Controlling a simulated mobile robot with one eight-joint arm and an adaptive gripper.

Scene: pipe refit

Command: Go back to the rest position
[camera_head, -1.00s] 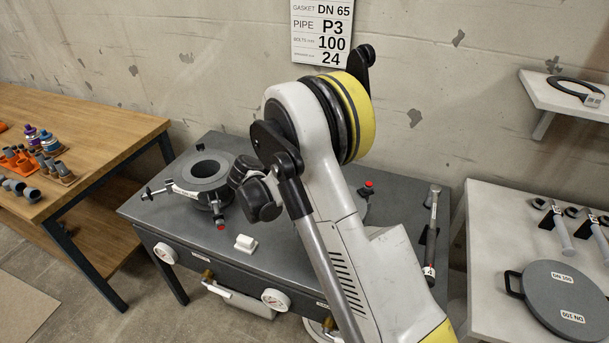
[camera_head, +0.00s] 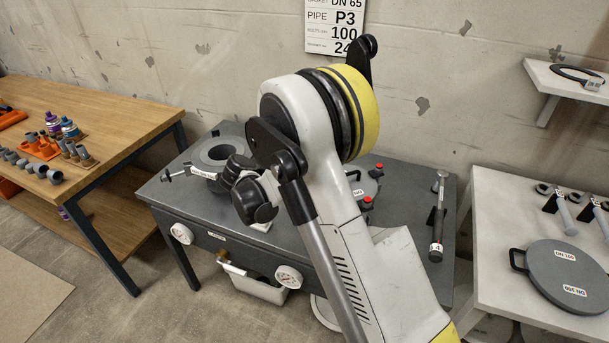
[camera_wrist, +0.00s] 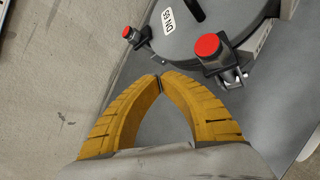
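In the wrist view my gripper (camera_wrist: 160,80) shows two yellow ribbed fingers whose tips meet, with nothing visible between them. Beyond the fingertips is a grey disc labelled DN 65 (camera_wrist: 195,30), with red-topped clamps (camera_wrist: 208,45) at its rim. The fingers look apart from it. In the head view my white and yellow arm stands over the dark grey bench (camera_head: 400,215) and covers part of it. The gripper fingers cannot be made out there. The DN 65 disc (camera_head: 362,188) shows partly behind my arm.
A grey flange ring (camera_head: 222,152) with clamps sits on the bench's left. A wooden table (camera_head: 110,115) with small fittings is at left.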

